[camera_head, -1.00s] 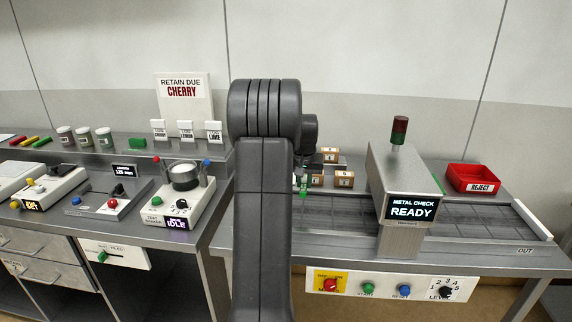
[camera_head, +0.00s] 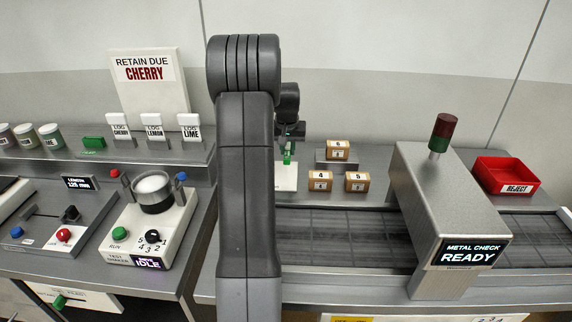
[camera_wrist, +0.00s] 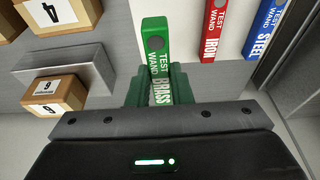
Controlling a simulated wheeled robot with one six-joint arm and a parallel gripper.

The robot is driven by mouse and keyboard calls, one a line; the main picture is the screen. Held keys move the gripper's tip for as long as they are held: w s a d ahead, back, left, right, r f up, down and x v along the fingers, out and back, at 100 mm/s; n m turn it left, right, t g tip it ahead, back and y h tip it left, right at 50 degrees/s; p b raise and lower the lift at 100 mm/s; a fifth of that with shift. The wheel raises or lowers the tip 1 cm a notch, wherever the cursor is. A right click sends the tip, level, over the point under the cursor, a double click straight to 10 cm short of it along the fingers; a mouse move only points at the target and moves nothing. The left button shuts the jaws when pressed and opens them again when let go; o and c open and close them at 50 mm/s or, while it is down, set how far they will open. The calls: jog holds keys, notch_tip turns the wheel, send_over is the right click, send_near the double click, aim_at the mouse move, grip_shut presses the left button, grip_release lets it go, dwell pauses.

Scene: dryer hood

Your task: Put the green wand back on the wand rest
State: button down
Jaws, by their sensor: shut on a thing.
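The green wand (camera_wrist: 157,48), marked TEST WAND BRASS, is held between the fingers of my gripper (camera_wrist: 158,88). In the head view the green wand (camera_head: 289,152) hangs upright below my gripper (camera_head: 291,132). The white wand rest (camera_wrist: 187,45) lies behind it in the wrist view, with a red IRON wand (camera_wrist: 213,30) and a blue STEEL wand (camera_wrist: 264,30) to the right of the green one. The wand rest (camera_head: 285,180) shows partly in the head view, where my arm hides its left part. I cannot tell whether the green wand touches it.
Small numbered boxes (camera_head: 356,181) stand right of my gripper, one on a grey step (camera_wrist: 66,72). The metal check arch (camera_head: 446,215) spans the conveyor (camera_head: 340,232). A red reject bin (camera_head: 505,175) is at the far right.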

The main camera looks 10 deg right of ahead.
aim_at(288, 172)
jog(key=shift+f+p, duration=0.5)
jog(key=shift+f, duration=3)
jog(key=shift+f, duration=0.25)
jog(key=c, duration=1.3)
grip_release()
jog(key=shift+r, duration=0.1)
jog(key=shift+r, duration=0.25)
jog(key=b+v, duration=0.1)
jog(key=v, duration=1.1)
jog(key=shift+f+b, duration=0.1)
jog(key=shift+b, duration=0.2)
